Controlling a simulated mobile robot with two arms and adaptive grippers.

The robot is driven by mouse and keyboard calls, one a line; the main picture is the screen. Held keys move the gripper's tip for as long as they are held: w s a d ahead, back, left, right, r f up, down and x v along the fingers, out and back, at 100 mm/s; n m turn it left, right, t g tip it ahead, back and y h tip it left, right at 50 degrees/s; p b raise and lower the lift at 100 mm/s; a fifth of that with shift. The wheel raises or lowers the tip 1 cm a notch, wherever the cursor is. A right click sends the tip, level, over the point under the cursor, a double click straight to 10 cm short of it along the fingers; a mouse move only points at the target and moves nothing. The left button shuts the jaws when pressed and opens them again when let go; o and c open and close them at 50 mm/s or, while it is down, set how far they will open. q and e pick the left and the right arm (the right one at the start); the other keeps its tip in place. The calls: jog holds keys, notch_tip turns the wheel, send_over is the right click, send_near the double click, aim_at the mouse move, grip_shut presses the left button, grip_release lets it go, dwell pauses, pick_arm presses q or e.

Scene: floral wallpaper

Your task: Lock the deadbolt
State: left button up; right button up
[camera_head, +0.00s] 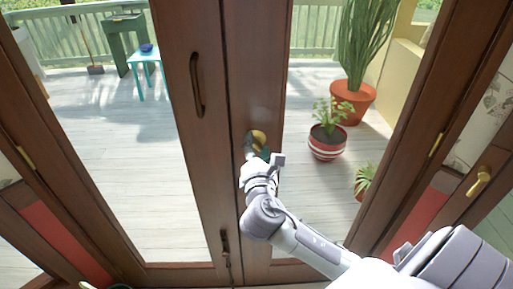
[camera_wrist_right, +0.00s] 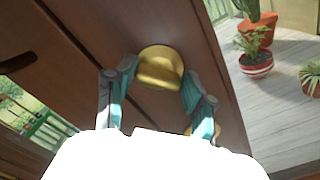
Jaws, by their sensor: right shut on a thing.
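The brass deadbolt (camera_head: 258,137) is a rounded gold knob on the brown wooden door stile in the middle of the head view. It also shows in the right wrist view (camera_wrist_right: 160,64). My right gripper (camera_head: 257,149) reaches up to it from below. In the right wrist view, my right gripper (camera_wrist_right: 158,78) has its teal-padded fingers on either side of the knob, shut on it. The fingers partly hide the knob's lower edge in the head view. My left gripper is not in view.
A dark pull handle (camera_head: 197,85) is on the door left of the deadbolt, with a dark latch (camera_head: 226,246) lower down. A brass handle (camera_head: 479,181) is at the far right. Potted plants (camera_head: 326,143) stand outside behind the glass.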

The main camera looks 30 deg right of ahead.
jog(key=m, duration=0.2)
jog(key=m+b, duration=0.1)
jog(key=m, duration=0.1)
jog(key=shift+f+m, duration=0.2)
jog(key=shift+m, duration=0.1)
jog(key=shift+m+b, duration=0.45)
jog(key=shift+m, duration=1.55)
jog(key=o, duration=1.2)
jog(key=shift+c, duration=0.2)
jog(key=v, duration=1.2)
jog(key=shift+d, duration=0.1)
